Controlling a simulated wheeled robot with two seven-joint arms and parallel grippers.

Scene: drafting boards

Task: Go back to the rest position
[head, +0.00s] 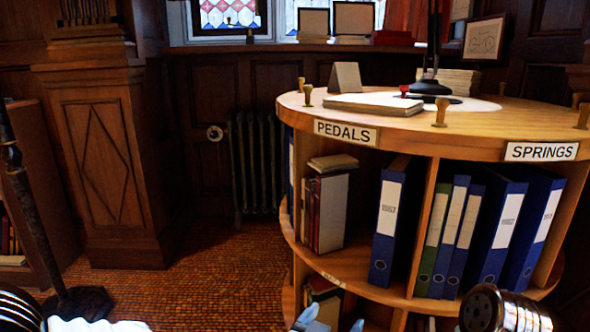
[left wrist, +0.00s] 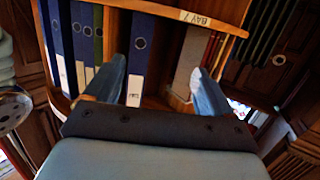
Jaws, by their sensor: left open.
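My left gripper (head: 331,324) shows only as two blue-grey fingertips at the bottom edge of the head view, in front of the round shelf unit (head: 480,133). In the left wrist view my left gripper (left wrist: 157,90) has its fingers wide apart with nothing between them. It faces the shelf unit, with a blue binder (left wrist: 140,55) and grey-white book edges beyond the gap. I cannot tell whether the fingertips touch anything. My right gripper is not visible in either view.
Blue binders (head: 388,221) and a green binder (head: 432,236) stand on the middle shelf. The top holds papers (head: 375,103), a black lamp base (head: 431,87) and wooden pegs (head: 440,111). A dark stand (head: 78,302) is at left. Brown floor (head: 200,275) between is clear.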

